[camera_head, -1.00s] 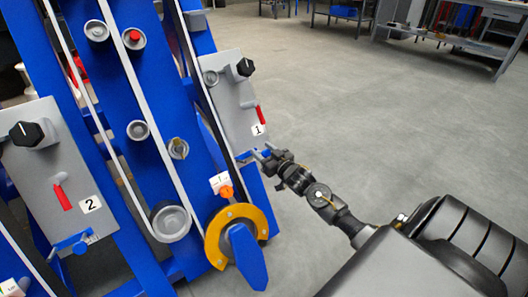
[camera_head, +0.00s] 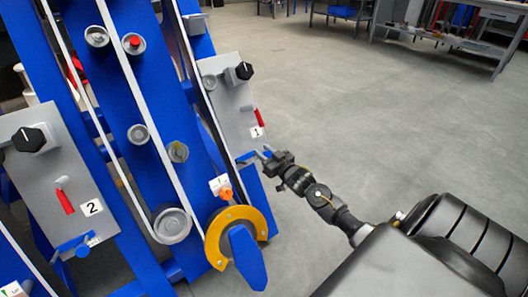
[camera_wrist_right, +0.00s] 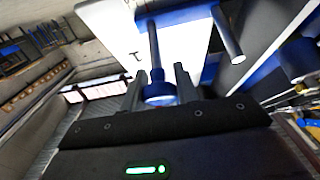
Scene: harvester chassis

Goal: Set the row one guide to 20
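The row one guide is the grey plate (camera_head: 232,112) labelled 1 (camera_head: 257,132), with a black knob (camera_head: 244,70) at its top and a red pointer (camera_head: 259,117). A blue part (camera_head: 246,157) sits at its lower end. My right gripper (camera_head: 265,154) is at that lower end. In the right wrist view, a blue round end piece (camera_wrist_right: 160,92) on a grey rod (camera_wrist_right: 154,45) lies between my two fingers. The fingers are apart; whether they press on it is unclear. Any scale reading is too small to make out. My left gripper is out of view.
A second grey plate (camera_head: 45,178) labelled 2 stands at the left. A yellow ring (camera_head: 214,246) with a blue lever (camera_head: 246,258) is below row one. Blue chassis beams (camera_head: 125,85) and rollers fill the left.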

